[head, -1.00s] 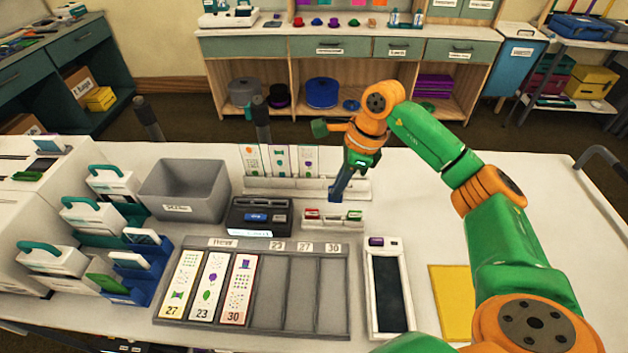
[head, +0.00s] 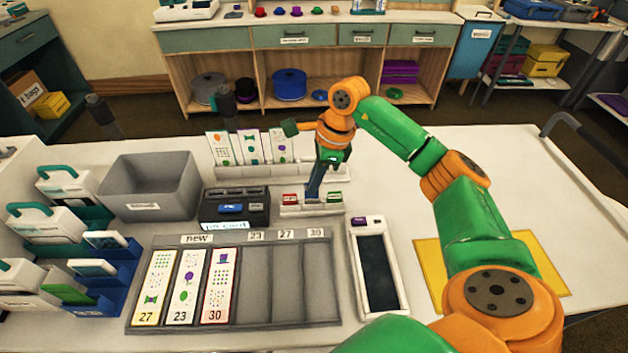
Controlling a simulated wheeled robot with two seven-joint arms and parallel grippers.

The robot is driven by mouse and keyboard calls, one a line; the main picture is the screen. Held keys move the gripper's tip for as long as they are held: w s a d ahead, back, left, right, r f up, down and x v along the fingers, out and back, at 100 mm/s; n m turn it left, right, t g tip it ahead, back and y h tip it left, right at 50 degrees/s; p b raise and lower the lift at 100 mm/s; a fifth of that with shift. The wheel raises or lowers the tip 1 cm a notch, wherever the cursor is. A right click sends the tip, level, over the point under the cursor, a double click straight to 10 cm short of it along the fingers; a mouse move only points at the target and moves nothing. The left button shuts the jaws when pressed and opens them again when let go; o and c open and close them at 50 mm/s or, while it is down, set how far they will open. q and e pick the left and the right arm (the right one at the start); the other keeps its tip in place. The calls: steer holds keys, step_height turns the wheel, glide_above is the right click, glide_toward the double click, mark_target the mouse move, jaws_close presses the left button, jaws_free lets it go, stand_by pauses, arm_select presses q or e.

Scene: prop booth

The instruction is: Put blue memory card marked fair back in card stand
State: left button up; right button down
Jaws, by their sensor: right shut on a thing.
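My right gripper (head: 313,194) points down at the middle of the small white card stand (head: 292,209), between a red card (head: 290,198) and a green card (head: 334,197). It is shut on a small dark blue thing, apparently the blue memory card, mostly hidden by the fingers. Its mark cannot be read, and I cannot tell how deep it sits in the slot. Another blue piece (head: 231,208) shows on the black card reader (head: 236,222), left of the stand. My left gripper is out of view.
A grey sorting tray (head: 288,325) with three numbered strips lies in front. A white-framed tablet (head: 377,273) and a yellow mat (head: 430,262) lie to its right. A grey bin (head: 148,188) and upright picture cards (head: 250,147) stand behind. The right tabletop is clear.

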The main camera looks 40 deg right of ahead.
mark_target(312, 198)
steer(key=shift+s+d, duration=0.1)
steer(key=shift+d, duration=0.05)
steer(key=shift+f, duration=0.25)
stand_by(0.4)
steer(key=shift+f+b, duration=1.2)
steer(key=shift+f, duration=0.15)
steer(key=c, duration=0.9)
jaws_free()
steer(key=shift+c, duration=0.2)
steer(key=w+v, duration=0.1)
steer(key=v, duration=0.6)
steer(key=shift+s+b, duration=0.4)
steer(key=shift+s, duration=0.05)
steer(key=shift+r, duration=0.1)
